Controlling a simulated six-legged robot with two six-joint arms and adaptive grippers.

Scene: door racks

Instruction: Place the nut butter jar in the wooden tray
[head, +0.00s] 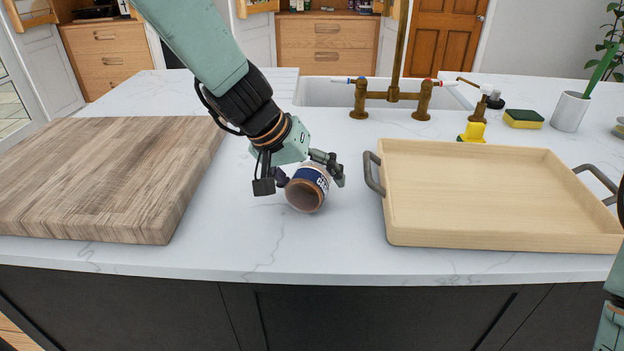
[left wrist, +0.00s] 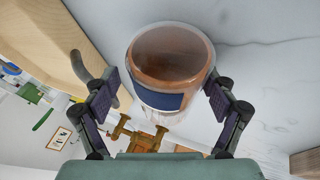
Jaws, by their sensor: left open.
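The nut butter jar (head: 307,190) has a brown body and a dark blue and white label. It is tilted, with a round brown end toward me, over the counter between the cutting board and the tray. My left gripper (head: 309,176) is open, with its fingers on both sides of the jar. In the left wrist view the jar (left wrist: 168,70) sits between the spread fingers, close to the right one. I cannot tell whether the jar rests on the counter. The wooden tray (head: 490,232) is pale, empty and to the right, with grey handles. My right gripper is not in view.
A thick wooden cutting board (head: 100,190) lies at the left. The counter between jar and tray is clear.

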